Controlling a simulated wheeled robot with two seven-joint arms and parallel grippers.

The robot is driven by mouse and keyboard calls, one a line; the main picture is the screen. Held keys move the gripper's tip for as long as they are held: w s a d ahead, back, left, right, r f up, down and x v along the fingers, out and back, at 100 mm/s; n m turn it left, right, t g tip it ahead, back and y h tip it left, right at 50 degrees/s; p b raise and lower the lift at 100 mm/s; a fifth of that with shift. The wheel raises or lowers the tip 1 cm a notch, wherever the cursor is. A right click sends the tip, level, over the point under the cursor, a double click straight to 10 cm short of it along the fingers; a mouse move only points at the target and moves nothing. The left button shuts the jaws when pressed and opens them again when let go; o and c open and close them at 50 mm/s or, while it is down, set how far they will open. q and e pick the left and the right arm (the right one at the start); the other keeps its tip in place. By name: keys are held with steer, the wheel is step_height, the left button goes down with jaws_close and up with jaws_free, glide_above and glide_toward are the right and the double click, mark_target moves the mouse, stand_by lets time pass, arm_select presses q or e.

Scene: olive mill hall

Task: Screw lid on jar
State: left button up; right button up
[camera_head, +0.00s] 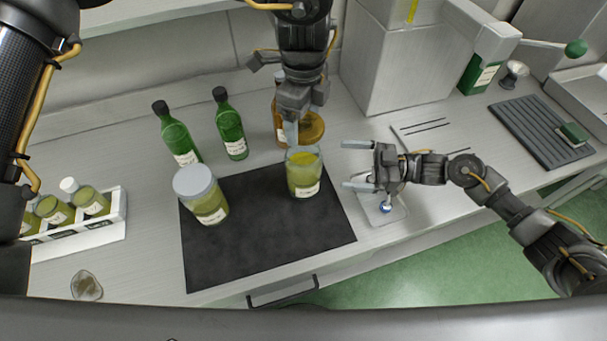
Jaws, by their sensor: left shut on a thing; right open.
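An open glass jar (304,178) with yellow-green contents and a white label stands upright at the right part of the dark mat (265,236). A second jar (208,206) with green contents stands at the mat's left edge, with a pale grey lid (194,181) on top. My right gripper (357,166) is open and empty to the right of the open jar, its fingers pointing left, apart from it.
Two green bottles (178,138) (231,128) stand behind the mat. An amber bottle (279,122) and a round amber dish (312,127) are partly hidden by my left gripper. A white rack (112,218) with small jars is left. A small tray (397,214) lies under my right gripper. The mat's front is clear.

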glide_above(303, 161)
steer(key=s, duration=0.4)
steer(key=c, duration=1.4)
arm_select(q)
steer(key=shift+f, duration=2.5)
steer(key=shift+f, duration=0.85)
steer(key=shift+f, duration=0.6)
